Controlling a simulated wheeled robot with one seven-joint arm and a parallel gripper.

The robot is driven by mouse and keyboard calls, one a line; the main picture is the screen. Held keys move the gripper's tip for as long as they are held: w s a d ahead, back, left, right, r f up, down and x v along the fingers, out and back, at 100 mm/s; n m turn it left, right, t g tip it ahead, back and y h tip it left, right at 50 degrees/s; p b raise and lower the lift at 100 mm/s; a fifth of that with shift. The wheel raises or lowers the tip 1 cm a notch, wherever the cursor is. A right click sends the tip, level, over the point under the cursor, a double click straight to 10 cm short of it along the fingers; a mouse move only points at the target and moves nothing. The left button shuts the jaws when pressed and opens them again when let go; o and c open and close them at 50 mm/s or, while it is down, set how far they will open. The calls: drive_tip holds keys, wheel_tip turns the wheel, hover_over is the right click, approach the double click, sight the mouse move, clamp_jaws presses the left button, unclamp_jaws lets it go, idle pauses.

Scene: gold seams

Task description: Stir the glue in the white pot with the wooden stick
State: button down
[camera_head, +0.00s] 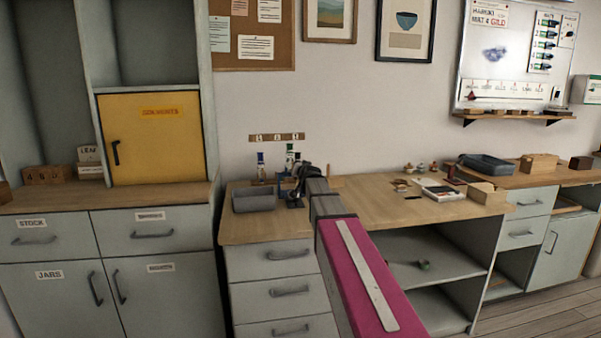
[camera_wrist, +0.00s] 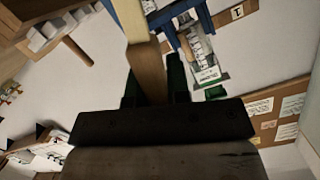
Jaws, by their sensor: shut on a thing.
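My gripper (camera_head: 297,190) is over the left part of the wooden workbench (camera_head: 375,208), beside the bottles, and mostly hidden by my arm in the head view. The stick's far end is out of view there. I cannot make out the white pot or its glue in either view; my arm covers part of the bench.
A grey bin (camera_head: 253,201) stands left of my gripper, with a blue-capped bottle (camera_head: 261,169) behind it. A dark grey tray (camera_head: 487,165) sits on the right counter. Bare bench top shows right of my arm.

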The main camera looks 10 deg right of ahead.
drive_tip(key=shift+r, duration=0.1)
drive_tip(key=r, duration=0.1)
drive_tip(key=d+r, duration=0.1)
drive_tip(key=r, duration=0.1)
drive_tip(key=w+r, duration=0.1)
drive_tip(key=shift+d+r, duration=0.15)
drive_tip(key=shift+d, duration=0.2)
idle(0.4)
drive_tip(key=shift+r, duration=0.1)
wheel_tip(320, 180, up, 5)
drive_tip(key=shift+f, duration=0.1)
idle(0.6)
idle(0.4)
